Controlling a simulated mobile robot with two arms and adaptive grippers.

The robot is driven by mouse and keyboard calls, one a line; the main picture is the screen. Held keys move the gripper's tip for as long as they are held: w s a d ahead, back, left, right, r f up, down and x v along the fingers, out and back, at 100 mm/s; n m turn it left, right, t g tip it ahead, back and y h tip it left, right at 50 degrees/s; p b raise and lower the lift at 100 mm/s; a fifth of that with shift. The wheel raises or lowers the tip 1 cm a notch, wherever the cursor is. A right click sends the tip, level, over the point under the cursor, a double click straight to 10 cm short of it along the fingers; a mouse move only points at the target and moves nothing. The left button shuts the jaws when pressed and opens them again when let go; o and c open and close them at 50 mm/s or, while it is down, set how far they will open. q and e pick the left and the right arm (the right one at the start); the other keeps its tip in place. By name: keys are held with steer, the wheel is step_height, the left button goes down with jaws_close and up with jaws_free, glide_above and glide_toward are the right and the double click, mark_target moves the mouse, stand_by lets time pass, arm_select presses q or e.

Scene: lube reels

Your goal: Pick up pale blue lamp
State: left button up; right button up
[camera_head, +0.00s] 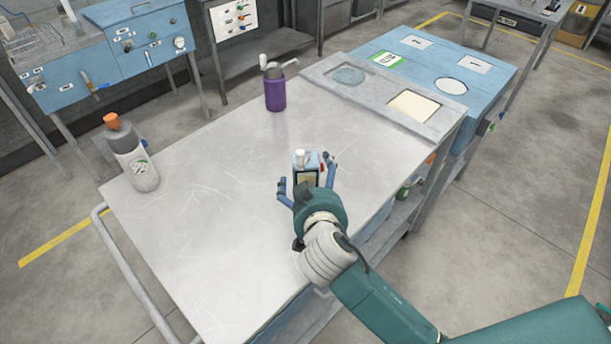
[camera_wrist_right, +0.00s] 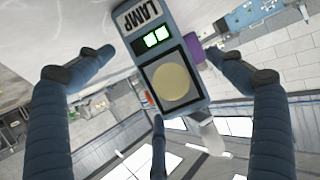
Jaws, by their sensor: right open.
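The pale blue lamp (camera_head: 307,172) stands on the metal cart top, near its middle. It has a white knob on top. In the right wrist view the lamp (camera_wrist_right: 186,105) shows a round yellowish lens, a green-lit display and a "LAMP" label. My right gripper (camera_head: 308,187) is at the lamp, with its blue fingers spread on both sides of it. In the right wrist view the open fingers (camera_wrist_right: 165,75) stand apart from the lamp's sides. I cannot tell whether any finger touches it. My left gripper is not in view.
A purple canister (camera_head: 275,92) stands on the cart behind the lamp. A grey bottle with an orange cap (camera_head: 132,155) stands at the cart's left edge. A tray panel (camera_head: 375,95) lies at the back right. The cart top (camera_head: 200,215) left of the lamp is clear.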

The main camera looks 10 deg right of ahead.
steer(key=x, duration=0.3)
steer(key=shift+w+f, duration=0.1)
steer(key=shift+w, duration=0.05)
steer(key=shift+c, duration=0.8)
steer(key=c, duration=1.3)
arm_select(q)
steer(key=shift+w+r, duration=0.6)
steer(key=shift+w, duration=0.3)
arm_select(e)
steer(key=shift+c, duration=0.8)
steer(key=shift+r, duration=0.2)
